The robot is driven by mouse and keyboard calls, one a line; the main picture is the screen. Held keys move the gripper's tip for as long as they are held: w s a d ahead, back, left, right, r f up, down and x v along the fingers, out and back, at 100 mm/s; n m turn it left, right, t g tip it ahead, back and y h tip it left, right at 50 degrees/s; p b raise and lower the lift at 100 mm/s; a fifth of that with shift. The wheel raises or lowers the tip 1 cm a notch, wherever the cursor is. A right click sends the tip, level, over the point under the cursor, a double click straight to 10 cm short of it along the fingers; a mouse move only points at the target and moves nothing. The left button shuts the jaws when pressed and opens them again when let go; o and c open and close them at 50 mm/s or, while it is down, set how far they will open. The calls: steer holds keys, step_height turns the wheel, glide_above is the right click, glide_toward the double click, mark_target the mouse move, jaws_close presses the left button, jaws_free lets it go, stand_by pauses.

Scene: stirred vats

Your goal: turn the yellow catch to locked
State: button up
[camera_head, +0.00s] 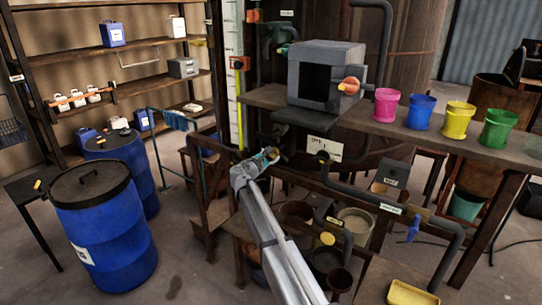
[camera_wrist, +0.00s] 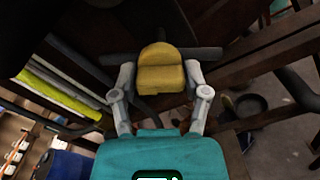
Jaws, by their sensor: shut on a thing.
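The yellow catch (camera_wrist: 161,70) is a rounded block in the middle of the wrist view, in front of a dark horizontal bar. My gripper (camera_wrist: 160,78) has one finger on each side of it and is shut on it. In the head view my gripper (camera_head: 270,156) is beside the frame under the bench, at the end of my grey arm. There the catch is too small and covered to make out clearly. I cannot tell from these frames which marked position the catch is at.
Above my gripper, the wooden bench (camera_head: 450,146) carries a grey open box (camera_head: 327,58) and pink, blue, yellow and green pots. Dark pipes (camera_head: 362,198) and vessels crowd the space below right. Blue drums (camera_head: 103,235) stand on the left.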

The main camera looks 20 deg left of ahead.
steer(key=m, duration=0.5)
steer(key=shift+m, duration=0.3)
steer(key=m, duration=0.6)
stand_by(0.4)
steer(key=o, duration=1.2)
steer(key=shift+c, duration=0.2)
steer(key=v, duration=1.2)
steer(key=shift+f, duration=0.1)
